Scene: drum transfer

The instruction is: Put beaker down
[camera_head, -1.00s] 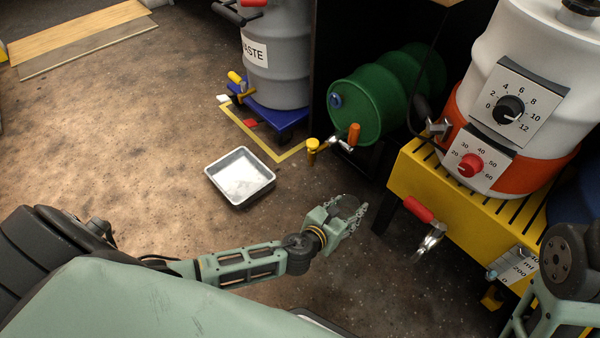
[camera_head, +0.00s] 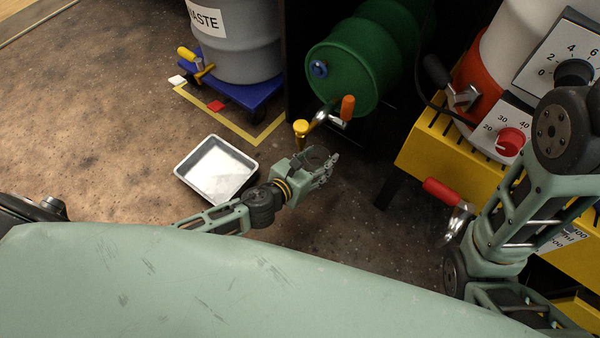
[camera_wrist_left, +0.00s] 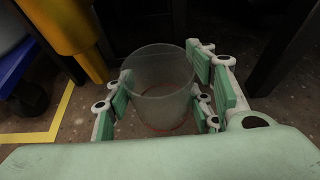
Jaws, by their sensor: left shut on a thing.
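My left gripper (camera_head: 322,168) is shut on a clear beaker (camera_head: 316,157), over the floor near the green drum. In the left wrist view, the beaker (camera_wrist_left: 160,88) stands roughly upright between the fingers of the left gripper (camera_wrist_left: 165,105), its open rim facing up. The floor shows through it. My right arm is at the right of the head view; its fingers cannot be made out.
A grey tray (camera_head: 216,169) lies on the floor left of the gripper. A yellow bench (camera_head: 428,150) with a red-handled tap (camera_head: 441,191) stands right. A waste drum (camera_head: 236,45) sits on a blue base (camera_head: 240,100).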

